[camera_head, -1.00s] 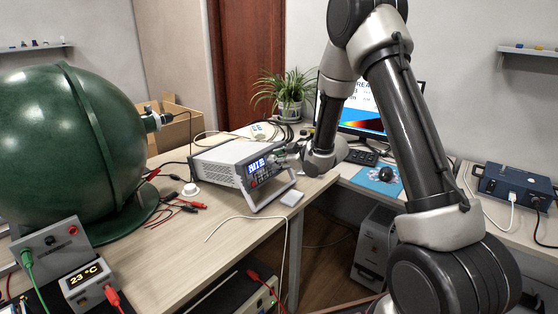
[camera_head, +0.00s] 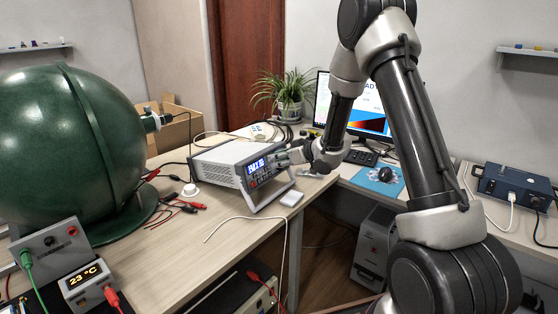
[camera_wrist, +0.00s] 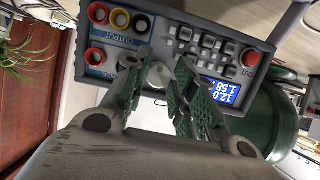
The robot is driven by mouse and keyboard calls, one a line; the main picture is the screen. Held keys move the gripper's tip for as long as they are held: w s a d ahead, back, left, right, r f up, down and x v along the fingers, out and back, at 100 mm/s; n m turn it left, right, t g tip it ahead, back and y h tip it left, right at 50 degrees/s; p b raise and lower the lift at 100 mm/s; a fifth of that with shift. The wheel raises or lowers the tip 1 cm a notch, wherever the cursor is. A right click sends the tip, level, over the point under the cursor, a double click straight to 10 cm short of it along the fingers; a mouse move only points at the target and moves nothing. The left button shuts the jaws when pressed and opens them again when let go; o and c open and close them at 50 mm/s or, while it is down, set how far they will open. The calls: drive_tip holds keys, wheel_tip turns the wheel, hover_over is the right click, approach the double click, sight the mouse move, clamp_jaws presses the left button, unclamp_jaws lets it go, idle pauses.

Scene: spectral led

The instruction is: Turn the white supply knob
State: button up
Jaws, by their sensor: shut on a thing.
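The power supply (camera_head: 222,163) is a white and grey box on the wooden bench, its front panel with a lit blue display (camera_head: 257,166) facing right. My gripper (camera_head: 285,156) is at the right side of this panel. In the wrist view the panel (camera_wrist: 200,20) appears upside down, with rows of buttons, coloured sockets and the blue display (camera_wrist: 222,92). The white supply knob (camera_wrist: 160,74) shows between the two green-padded fingers of my gripper (camera_wrist: 158,88), which are shut on it. The fingers hide part of the panel; in the head view the knob is too small to make out.
A big green sphere (camera_head: 70,140) stands at the left of the bench. Red and black leads (camera_head: 178,206) lie before the supply, and a small white block (camera_head: 291,198) lies near the bench edge. A monitor (camera_head: 368,108) and a mouse (camera_head: 385,174) stand on the desk behind my arm.

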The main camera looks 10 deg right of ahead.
drive_tip(key=o, duration=1)
drive_tip(key=shift+o, duration=0.2)
drive_tip(key=v, duration=1.2)
drive_tip(key=shift+r, duration=0.1)
